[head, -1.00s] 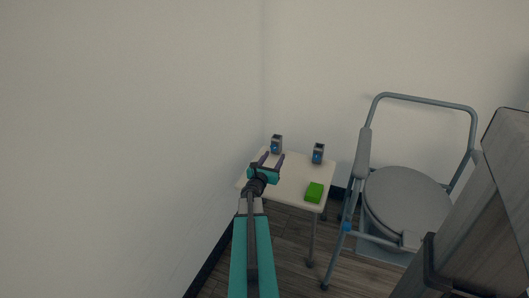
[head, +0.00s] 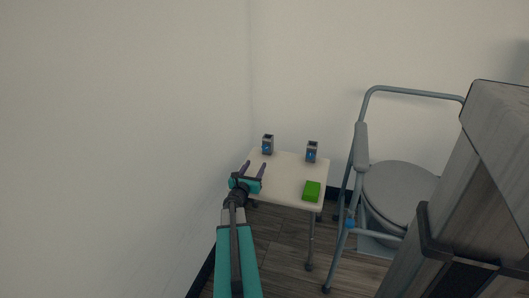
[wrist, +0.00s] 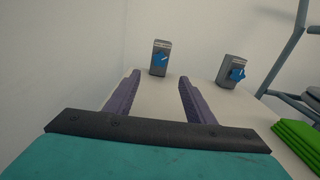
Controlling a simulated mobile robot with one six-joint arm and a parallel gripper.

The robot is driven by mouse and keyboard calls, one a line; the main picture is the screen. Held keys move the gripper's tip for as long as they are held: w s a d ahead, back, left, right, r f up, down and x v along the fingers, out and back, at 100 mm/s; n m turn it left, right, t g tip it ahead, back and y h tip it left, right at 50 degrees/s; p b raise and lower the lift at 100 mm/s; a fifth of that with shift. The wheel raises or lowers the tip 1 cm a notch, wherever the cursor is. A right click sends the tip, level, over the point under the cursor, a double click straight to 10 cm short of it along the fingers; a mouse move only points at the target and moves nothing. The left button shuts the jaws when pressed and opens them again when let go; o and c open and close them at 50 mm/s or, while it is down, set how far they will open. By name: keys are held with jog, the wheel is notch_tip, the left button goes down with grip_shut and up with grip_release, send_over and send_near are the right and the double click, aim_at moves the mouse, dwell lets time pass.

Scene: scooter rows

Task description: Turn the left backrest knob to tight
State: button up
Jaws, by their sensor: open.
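The left backrest knob is a blue knob (wrist: 159,59) on a small grey upright post (head: 268,144) at the back left of a shower seat (head: 289,192). In the wrist view it is straight ahead, beyond my fingertips, with a pale pointer mark on it. The right backrest knob (wrist: 237,74) is blue on a similar grey post (head: 312,151) at the back right. My gripper (head: 254,166) is open and empty, over the left part of the seat, short of the left post and apart from it.
A pale wall is close on the left and behind.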

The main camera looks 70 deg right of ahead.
aim_at(265, 149)
jog(key=shift+d, duration=0.2)
jog(key=shift+w+d+b, duration=0.2)
jog(key=shift+d+b, duration=0.45)
jog(key=shift+d, duration=2.7)
jog(key=shift+w+d+b, duration=0.15)
jog(key=shift+d+b, duration=0.45)
jog(key=shift+d, duration=2.75)
jog(key=c, duration=1.1)
